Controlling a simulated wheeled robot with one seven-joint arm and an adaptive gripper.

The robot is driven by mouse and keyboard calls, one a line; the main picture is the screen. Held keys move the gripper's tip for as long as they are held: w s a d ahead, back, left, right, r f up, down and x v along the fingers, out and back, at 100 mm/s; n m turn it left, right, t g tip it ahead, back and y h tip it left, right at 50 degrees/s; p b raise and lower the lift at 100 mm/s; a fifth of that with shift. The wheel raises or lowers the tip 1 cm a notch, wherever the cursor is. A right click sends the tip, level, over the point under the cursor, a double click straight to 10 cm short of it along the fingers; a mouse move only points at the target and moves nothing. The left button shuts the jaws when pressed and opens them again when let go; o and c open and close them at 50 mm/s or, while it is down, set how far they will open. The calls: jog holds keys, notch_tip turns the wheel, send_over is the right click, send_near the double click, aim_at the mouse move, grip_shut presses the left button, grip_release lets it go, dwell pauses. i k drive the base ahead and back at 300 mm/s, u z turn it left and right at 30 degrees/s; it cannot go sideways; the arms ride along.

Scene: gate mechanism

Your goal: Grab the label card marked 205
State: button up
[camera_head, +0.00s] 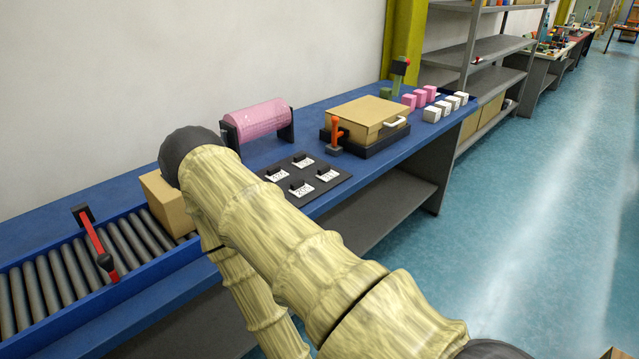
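Several small white label cards lie on a dark mat (335,187) on the blue bench, right of my arm. There is a left card (276,176), a back card (304,162), a front card (301,189) and a right card (327,175). Each has a dark raised piece on it. Their printed numbers are too small to read surely, so I cannot tell which is 205. My arm crosses the middle of the picture in front of the bench and may hide part of the mat's near-left side. My gripper is not in view.
A roller conveyor (62,272) with a red-barred gate (96,243) and a cardboard box (166,206) lies left. A pink roll (258,121) stands behind the mat. A cardboard case (367,117), an orange lever (335,133) and pink and white blocks are right.

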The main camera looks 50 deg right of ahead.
aim_at(298, 189)
jog(key=z, duration=0.9)
jog(key=i, duration=0.9)
jog(key=z, duration=0.6)
